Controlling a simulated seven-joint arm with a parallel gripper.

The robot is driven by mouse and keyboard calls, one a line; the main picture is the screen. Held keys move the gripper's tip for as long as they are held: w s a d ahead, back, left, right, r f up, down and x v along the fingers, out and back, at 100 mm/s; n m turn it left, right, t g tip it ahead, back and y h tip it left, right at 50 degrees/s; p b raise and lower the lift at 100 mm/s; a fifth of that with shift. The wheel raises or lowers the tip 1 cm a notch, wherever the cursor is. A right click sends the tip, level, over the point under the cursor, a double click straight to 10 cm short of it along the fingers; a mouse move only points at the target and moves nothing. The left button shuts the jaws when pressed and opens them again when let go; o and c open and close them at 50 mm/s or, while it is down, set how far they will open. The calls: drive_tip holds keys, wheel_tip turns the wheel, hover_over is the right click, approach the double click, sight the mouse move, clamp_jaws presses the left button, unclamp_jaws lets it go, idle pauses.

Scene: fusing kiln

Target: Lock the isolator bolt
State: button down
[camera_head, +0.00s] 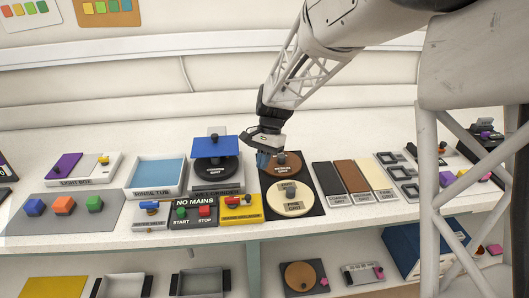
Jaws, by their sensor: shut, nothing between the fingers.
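The isolator bolt seems to be on a small yellow unit (243,214) at the front of the bench, right of the START/STOP panel. A small bar with a red knob (248,198) lies on its top. The unit's lettering is too small to read, and I cannot tell the bolt's position. My gripper (262,161) is shut and empty. It points down beside the brown disc, above and behind the yellow unit and apart from it.
The NO MAINS panel (194,212) has green and red buttons. A wet grinder (217,168) with a blue plate stands behind it. Grit discs lie on a dark board (316,205) to the right. A rinse tub (156,174) stands left.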

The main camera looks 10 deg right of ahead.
sight(245, 201)
drive_tip(key=x, duration=0.5)
drive_tip(key=shift+f, duration=0.15)
drive_tip(key=shift+s+a, duration=0.75)
drive_tip(key=shift+s, duration=0.2)
drive_tip(key=shift+s+a, duration=0.45)
drive_tip(key=shift+s, duration=0.2)
drive_tip(key=shift+s+a, duration=0.35)
drive_tip(key=shift+a, duration=0.5)
